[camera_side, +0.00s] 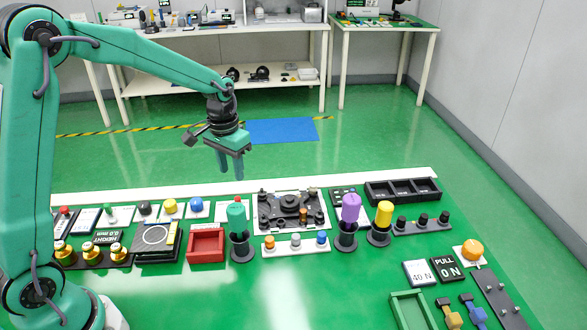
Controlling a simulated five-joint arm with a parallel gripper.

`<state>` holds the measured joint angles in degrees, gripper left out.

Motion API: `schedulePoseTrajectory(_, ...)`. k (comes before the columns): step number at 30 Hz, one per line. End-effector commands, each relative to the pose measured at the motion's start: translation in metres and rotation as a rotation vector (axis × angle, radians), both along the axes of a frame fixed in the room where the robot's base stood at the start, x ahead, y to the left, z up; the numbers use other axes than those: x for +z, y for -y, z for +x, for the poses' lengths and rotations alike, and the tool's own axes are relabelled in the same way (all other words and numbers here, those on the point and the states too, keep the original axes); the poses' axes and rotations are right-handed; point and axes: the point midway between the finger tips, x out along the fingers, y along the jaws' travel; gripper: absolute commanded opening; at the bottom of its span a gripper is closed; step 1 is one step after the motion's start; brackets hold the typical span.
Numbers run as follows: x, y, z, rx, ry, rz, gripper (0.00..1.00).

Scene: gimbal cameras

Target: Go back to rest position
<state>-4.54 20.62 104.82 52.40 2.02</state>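My gripper (231,168) hangs in the air, fingers pointing down, in the side view. It is above the back edge of the green work table (300,300), behind the teal-topped cylinder. Its two teal fingers show a narrow gap between them, and I see nothing held in it. My arm reaches out from the left with its forearm sloping down to the gripper.
Below stand a teal-topped cylinder (236,214), a purple one (351,208) and a yellow one (384,212) in dark holders. A red tray (206,232), a dark mechanism plate (290,203) and a black compartment tray (402,184) lie nearby. Air around the gripper is clear.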

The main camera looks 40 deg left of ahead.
Motion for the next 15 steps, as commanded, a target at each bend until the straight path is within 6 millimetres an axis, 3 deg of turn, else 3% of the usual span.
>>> schedulePoseTrajectory(15, 0.082, 0.016, -0.069, -0.015, 0.156, 0.008, 0.38)
